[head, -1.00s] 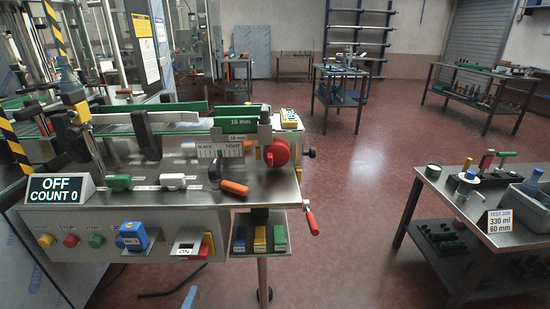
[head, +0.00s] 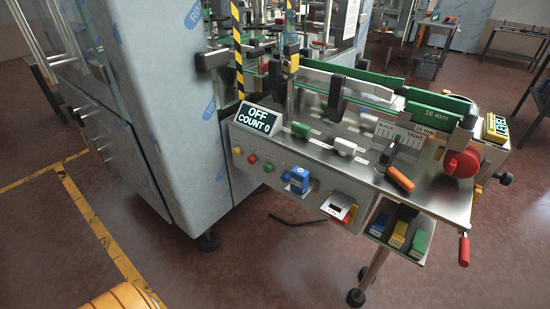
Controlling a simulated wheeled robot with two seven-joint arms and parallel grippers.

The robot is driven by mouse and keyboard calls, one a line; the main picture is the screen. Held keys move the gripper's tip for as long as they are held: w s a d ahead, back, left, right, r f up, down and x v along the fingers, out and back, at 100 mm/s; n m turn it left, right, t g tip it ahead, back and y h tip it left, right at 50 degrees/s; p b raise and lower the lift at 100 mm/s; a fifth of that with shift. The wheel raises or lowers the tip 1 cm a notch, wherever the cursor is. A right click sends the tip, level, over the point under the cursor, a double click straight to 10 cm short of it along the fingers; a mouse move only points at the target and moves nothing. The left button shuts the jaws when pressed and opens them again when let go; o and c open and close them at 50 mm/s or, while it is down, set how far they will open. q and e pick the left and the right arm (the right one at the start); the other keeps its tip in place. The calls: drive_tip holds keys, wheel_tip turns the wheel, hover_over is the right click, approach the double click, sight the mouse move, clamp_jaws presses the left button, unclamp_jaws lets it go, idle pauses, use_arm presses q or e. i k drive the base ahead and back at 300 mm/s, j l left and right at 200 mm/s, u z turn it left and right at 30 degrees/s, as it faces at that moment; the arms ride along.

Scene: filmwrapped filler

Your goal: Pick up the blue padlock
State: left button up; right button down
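A blue block-like piece with a pale label, which looks like the blue padlock (head: 298,179), sits on the front control panel (head: 262,150) of the machine. It is right of the coloured push buttons and left of the ON switch box (head: 339,207). Its shackle cannot be made out at this size. Neither of my grippers is in view.
A tall grey cabinet (head: 150,100) stands left of the panel. The red-handled crank (head: 464,250) sticks out at the bench's right end. A support leg (head: 372,270) stands under the tray. Red floor is open in front. An orange ribbed object (head: 120,298) shows at the bottom edge.

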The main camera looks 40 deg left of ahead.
sight(299, 176)
drive_tip(key=u, duration=0.95)
